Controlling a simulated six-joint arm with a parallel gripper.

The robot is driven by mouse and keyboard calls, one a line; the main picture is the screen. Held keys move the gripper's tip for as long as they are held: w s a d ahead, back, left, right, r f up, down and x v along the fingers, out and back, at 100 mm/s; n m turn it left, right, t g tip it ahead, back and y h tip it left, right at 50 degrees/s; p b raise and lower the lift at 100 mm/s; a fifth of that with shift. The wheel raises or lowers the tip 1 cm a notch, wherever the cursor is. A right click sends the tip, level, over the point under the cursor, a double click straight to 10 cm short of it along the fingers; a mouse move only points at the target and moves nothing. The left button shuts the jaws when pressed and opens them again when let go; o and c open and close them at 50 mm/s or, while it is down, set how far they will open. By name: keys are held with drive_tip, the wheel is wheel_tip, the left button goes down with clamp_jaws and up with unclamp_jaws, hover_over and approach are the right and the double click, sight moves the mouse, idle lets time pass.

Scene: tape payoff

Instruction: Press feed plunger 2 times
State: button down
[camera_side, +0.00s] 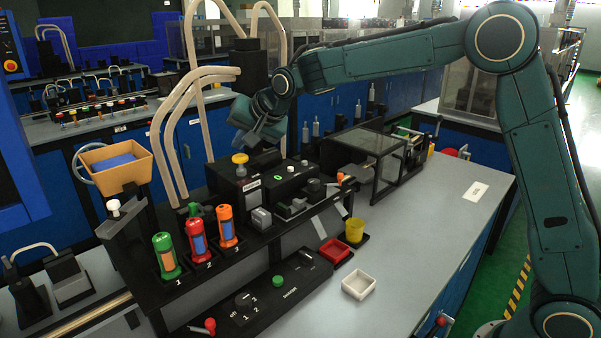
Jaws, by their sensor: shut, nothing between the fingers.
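My gripper (252,132) hangs at the end of the teal arm, tilted, over the back of the black station. It is shut with nothing held; its fingertips are small and dark against the black housing. A yellow knob (240,158) stands on a black block just below and left of it, apparently apart from it. A small white knob (291,169) is on the black unit to the right, and a larger white knob (113,205) tops a black post at the left. No readable label shows which knob is the feed plunger.
Green, red and orange canisters (197,241) stand in numbered slots in front. An orange bin (122,165) is at left and beige curved tubes (168,130) rise behind. A clear-walled box (385,165) stands right.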

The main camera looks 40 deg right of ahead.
sight(241, 156)
drive_tip(key=shift+f, duration=1.8)
idle(2.0)
drive_tip(key=shift+r, duration=0.1)
idle(0.4)
drive_tip(key=shift+r, duration=1.65)
drive_tip(key=shift+r, duration=0.1)
drive_tip(key=shift+r, duration=2.45)
